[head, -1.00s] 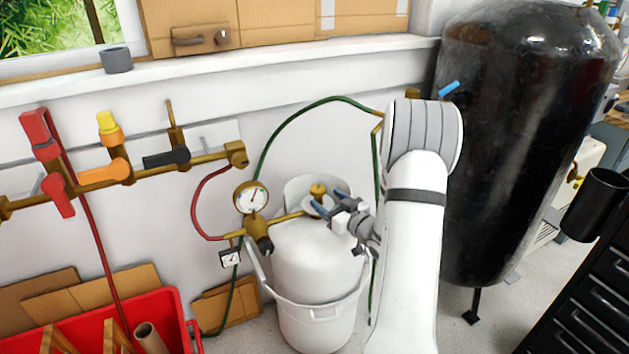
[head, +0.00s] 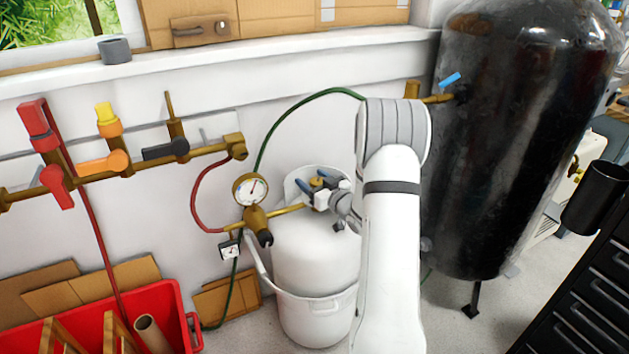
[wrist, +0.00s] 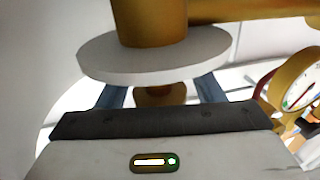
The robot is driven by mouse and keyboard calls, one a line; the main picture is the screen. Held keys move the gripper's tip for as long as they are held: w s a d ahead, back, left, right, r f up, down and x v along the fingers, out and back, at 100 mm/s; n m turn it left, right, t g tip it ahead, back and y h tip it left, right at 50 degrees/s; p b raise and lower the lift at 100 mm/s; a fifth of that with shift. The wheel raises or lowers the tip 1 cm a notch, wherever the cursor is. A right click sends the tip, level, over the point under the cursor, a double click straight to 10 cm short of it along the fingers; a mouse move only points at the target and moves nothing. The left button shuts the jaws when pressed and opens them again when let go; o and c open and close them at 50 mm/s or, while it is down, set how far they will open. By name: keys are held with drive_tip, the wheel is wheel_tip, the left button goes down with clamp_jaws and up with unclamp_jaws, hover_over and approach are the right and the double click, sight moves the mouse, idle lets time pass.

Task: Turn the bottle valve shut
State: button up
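The white gas bottle (head: 315,250) stands upright at the centre of the head view. Its brass valve (head: 318,182) is on top, joined to a brass pipe and a round gauge (head: 250,189). My gripper (head: 318,185) is at the bottle top, its blue fingers apart with the brass valve between them. In the wrist view, a pale round disc (wrist: 150,62) sits below a thick brass body (wrist: 151,20) and covers the fingertips. A smaller brass part (wrist: 160,95) lies between the fingers, with narrow gaps. Contact with the valve is hidden.
A black tank (head: 520,140) stands right of my arm. A brass manifold with coloured levers (head: 105,165) runs along the left wall. A green hose (head: 300,105) arches behind the bottle. A red crate (head: 180,310) is at lower left.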

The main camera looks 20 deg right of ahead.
drive_tip(key=c, duration=0.9)
drive_tip(key=shift+f+m+h+b, duration=0.1)
drive_tip(key=shift+m+h+b, duration=0.25)
drive_tip(key=shift+b, duration=0.2)
drive_tip(key=shift+f+m+h+b, duration=0.15)
drive_tip(key=shift+m+h+b, duration=0.4)
drive_tip(key=shift+h+b, duration=0.4)
drive_tip(key=h+b, duration=0.1)
drive_tip(key=m+h+b, duration=0.2)
drive_tip(key=h, duration=0.1)
drive_tip(key=shift+d, duration=0.25)
drive_tip(key=m+h+b, duration=0.2)
drive_tip(key=h+b, duration=0.1)
drive_tip(key=shift+d+m+g, duration=0.15)
drive_tip(key=shift+m+g, duration=0.15)
drive_tip(key=shift+m, duration=0.1)
drive_tip(key=shift+s+d+r+m+g+h+b, duration=0.15)
drive_tip(key=shift+m+g+h+b, duration=0.35)
drive_tip(key=shift+h, duration=0.5)
drive_tip(key=shift+w+d+r+m+g+h+b, duration=0.15)
drive_tip(key=shift+m+g+h, duration=0.25)
drive_tip(key=shift+m+h, duration=0.45)
drive_tip(key=shift+s, duration=0.15)
